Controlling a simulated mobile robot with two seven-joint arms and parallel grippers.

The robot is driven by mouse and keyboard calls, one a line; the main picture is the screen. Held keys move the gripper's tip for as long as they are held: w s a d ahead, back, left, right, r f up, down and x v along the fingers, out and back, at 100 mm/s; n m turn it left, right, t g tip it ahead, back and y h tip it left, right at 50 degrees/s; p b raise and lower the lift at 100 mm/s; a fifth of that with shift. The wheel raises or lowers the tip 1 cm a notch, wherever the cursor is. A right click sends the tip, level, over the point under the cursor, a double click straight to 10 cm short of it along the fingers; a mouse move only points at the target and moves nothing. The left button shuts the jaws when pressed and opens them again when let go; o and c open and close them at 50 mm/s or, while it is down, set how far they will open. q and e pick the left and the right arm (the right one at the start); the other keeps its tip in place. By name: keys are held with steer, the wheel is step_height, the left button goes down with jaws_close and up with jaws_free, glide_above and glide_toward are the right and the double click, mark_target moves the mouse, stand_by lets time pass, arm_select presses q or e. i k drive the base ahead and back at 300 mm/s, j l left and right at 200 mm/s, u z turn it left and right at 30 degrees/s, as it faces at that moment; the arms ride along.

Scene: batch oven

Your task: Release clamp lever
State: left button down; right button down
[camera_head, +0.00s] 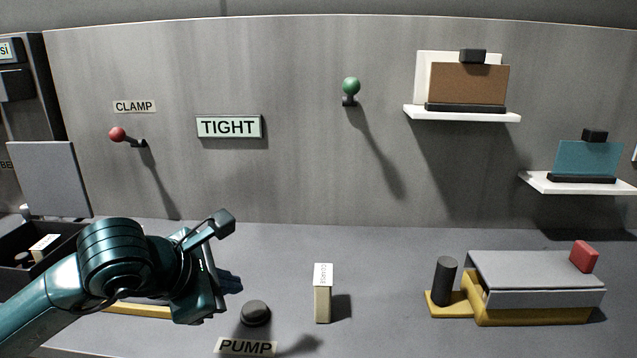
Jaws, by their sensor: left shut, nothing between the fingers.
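The clamp lever is a short dark arm with a red ball knob (118,134) on the grey back panel, under the CLAMP label (134,106). Its knob points left of its pivot. A sign (229,127) reading TIGHT is to its right. My left gripper (232,284) is shut and empty, low over the bench, just left of and above the dark pump button (255,312). It is well below and to the right of the clamp lever, apart from it. My right gripper is not in view.
A green-knobbed lever (351,86) is on the panel. A small upright block (322,296) stands right of the pump button. A yellow-based fixture (533,316) with a grey top is at right. White shelves (462,115) project from the panel. An open dark box (22,272) is at left.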

mark_target(117, 134)
steer(key=k+j, duration=0.6)
steer(key=k, duration=0.2)
